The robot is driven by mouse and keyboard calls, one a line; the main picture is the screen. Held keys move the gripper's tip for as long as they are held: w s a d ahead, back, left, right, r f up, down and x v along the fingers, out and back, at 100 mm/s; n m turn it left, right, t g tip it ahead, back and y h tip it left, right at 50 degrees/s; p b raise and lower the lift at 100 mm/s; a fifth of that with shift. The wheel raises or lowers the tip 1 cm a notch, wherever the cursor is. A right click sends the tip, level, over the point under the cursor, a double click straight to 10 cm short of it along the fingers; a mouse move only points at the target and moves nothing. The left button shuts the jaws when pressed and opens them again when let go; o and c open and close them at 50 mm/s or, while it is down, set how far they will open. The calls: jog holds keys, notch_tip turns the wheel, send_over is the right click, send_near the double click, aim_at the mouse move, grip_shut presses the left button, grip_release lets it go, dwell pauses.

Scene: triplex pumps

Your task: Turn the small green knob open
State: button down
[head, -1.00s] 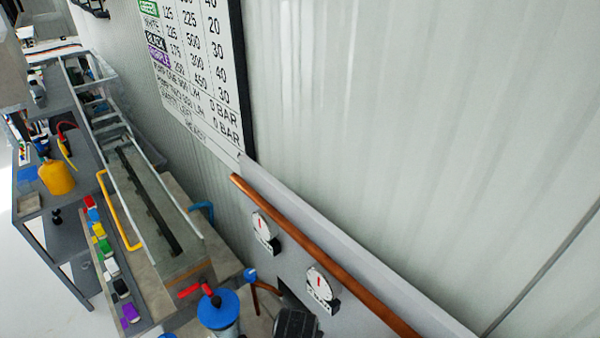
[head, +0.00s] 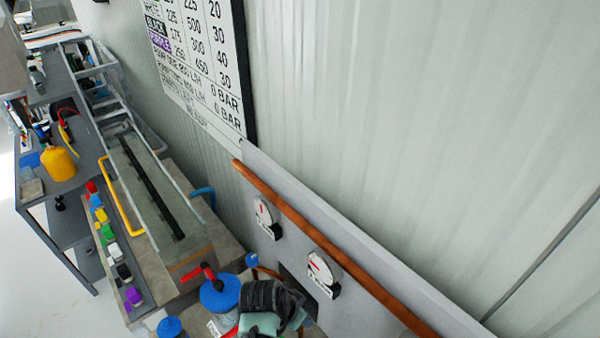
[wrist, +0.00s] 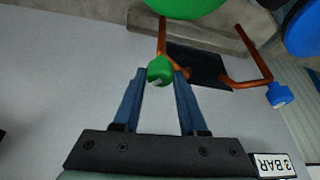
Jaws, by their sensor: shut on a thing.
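The small green knob (wrist: 159,69) sits at the end of a copper pipe in the wrist view, with a pale mark on its near face. My gripper (wrist: 161,74) has its two blue fingers on either side of the knob, and its tips are shut on it. In the head view, my dark and teal wrist (head: 266,308) is at the bottom centre. The knob and the fingertips cannot be made out there.
A large green wheel (wrist: 186,7) is just beyond the knob. A large blue wheel (wrist: 304,32) and small blue knob (wrist: 280,94) are to the right. Two gauges (head: 322,270) and a copper pipe (head: 330,245) run along the wall. A yellow bottle (head: 59,163) stands far left.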

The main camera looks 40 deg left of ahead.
jog(key=m+h+b, duration=0.1)
jog(key=m, duration=0.1)
jog(key=m+h+b, duration=0.1)
jog(key=m, duration=0.2)
jog(key=shift+w+a+f+m+b, duration=0.1)
jog(key=shift+a+f+m+b, duration=0.1)
jog(key=shift+m+b, duration=0.15)
jog(key=m+b, duration=0.1)
jog(key=m, duration=0.1)
jog(key=m+g+h+b, duration=0.1)
jog(key=m+b, duration=0.1)
jog(key=shift+r+m+g, duration=0.15)
jog(key=shift+m+g, duration=0.15)
jog(key=shift+m, duration=0.05)
jog(key=shift+m+h, duration=0.3)
jog(key=shift+c, duration=2.2)
grip_release()
jog(key=shift+r, duration=0.1)
jog(key=p+v, duration=0.3)
jog(key=v, duration=1)
jog(key=shift+p, duration=0.35)
